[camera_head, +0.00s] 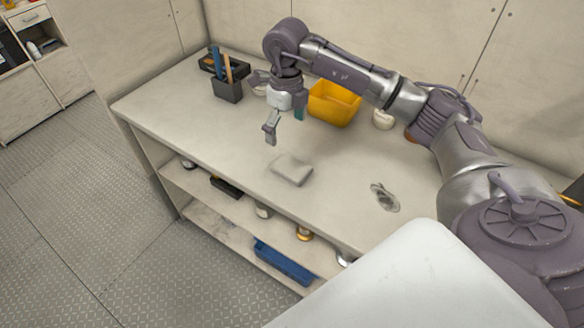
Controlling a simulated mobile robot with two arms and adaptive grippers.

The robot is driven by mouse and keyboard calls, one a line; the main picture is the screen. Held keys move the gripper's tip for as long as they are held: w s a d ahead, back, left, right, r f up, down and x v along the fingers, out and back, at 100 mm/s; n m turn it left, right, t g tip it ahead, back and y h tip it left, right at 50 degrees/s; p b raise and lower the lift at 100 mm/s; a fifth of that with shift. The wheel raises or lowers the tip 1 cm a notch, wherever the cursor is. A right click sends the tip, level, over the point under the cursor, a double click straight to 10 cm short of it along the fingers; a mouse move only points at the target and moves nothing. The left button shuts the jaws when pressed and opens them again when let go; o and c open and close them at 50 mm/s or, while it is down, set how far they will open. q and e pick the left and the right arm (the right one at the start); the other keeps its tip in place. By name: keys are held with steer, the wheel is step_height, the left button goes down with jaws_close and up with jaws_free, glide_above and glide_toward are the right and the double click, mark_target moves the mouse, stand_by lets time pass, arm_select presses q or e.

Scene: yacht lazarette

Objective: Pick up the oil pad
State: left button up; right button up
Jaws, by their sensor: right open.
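A light grey, flat, rounded pad (292,169), which looks like the oil pad, lies on the pale bench top near its front edge. My right gripper (284,128) hangs above the bench, behind and slightly left of the pad, pointing down. Its fingers are apart and hold nothing. It does not touch the pad. My left gripper is not in the picture.
A yellow bin (334,103) stands behind the gripper. A dark holder with tools (228,89) is at the back left. A small metal item (384,197) lies to the right. The shelf below holds a blue tray (284,262).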

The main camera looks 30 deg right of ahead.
steer(key=p, duration=0.2)
glide_above(290, 165)
steer(key=f, duration=0.8)
steer(key=shift+s+a+f, duration=0.15)
steer(key=shift+a, duration=0.15)
steer(key=f, duration=0.1)
steer(key=f+p, duration=0.1)
steer(key=f, duration=0.1)
steer(key=f+p, duration=0.1)
steer(key=shift+d+f, duration=0.3)
steer(key=shift+f, duration=0.4)
steer(key=c, duration=0.9)
